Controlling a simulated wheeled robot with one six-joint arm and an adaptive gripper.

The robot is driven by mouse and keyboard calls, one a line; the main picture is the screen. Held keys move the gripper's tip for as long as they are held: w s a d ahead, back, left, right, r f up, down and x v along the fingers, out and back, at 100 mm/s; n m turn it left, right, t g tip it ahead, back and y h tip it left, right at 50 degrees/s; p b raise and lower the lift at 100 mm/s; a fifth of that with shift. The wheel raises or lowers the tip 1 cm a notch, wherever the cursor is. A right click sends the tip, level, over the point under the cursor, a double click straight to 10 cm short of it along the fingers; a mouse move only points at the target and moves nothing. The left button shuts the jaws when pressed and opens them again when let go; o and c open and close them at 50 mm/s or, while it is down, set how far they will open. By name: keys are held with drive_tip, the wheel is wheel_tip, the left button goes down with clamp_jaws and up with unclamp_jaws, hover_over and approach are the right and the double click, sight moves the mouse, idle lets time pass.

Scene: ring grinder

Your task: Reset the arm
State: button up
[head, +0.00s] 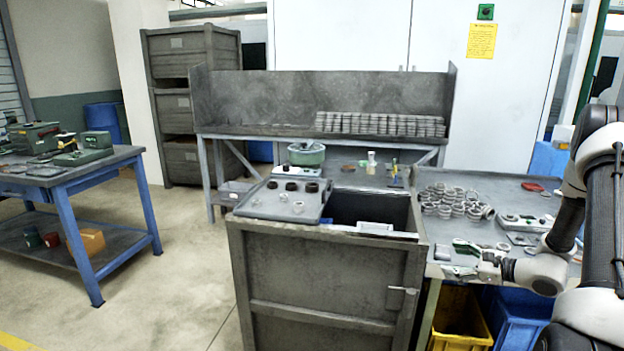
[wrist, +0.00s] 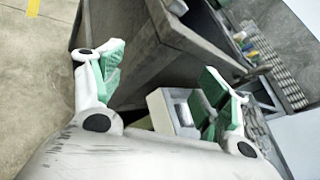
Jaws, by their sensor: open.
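My gripper (head: 457,258) is at the right of the head view, at the end of my arm, in front of the right-hand workbench (head: 520,187). Its fingers point left toward the grey metal bin (head: 320,290). In the wrist view my gripper (wrist: 163,80) has its two green-padded fingers spread wide apart. No object is held between them. The grey bin (wrist: 160,45) shows beyond and between the fingers. A small whitish box-shaped thing (wrist: 168,108) shows near the right finger, partly hidden by it.
Metal rings (head: 455,202) lie piled on the right workbench. Stacked rings (head: 380,124) stand on the rear bench. A tray (head: 283,200) with several rings rests on the bin. A yellow crate (head: 458,320) and a blue crate (head: 520,318) are below. Open floor (head: 170,260) lies left.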

drive_tip(key=s+a+r+n+g+h, duration=0.1)
drive_tip(key=s+a+r+n+g, duration=0.4)
drive_tip(key=s+a+r+n, duration=0.35)
drive_tip(key=s+a+r+n+g, duration=0.4)
drive_tip(key=s+a+r+n, duration=0.1)
drive_tip(key=s+r, duration=0.5)
drive_tip(key=s+d+r+n+t+h, duration=0.1)
drive_tip(key=s+d+r+n+h, duration=0.2)
drive_tip(key=s, duration=0.4)
drive_tip(key=s+d+r+n+t+h, duration=0.1)
drive_tip(key=s+d+r+n+h, duration=0.2)
drive_tip(key=s+r+n+h, duration=0.2)
drive_tip(key=s+r+n, duration=0.1)
drive_tip(key=s+r, duration=0.1)
drive_tip(key=s, duration=0.1)
drive_tip(key=shift+s+r, duration=0.2)
drive_tip(key=shift+r, duration=0.1)
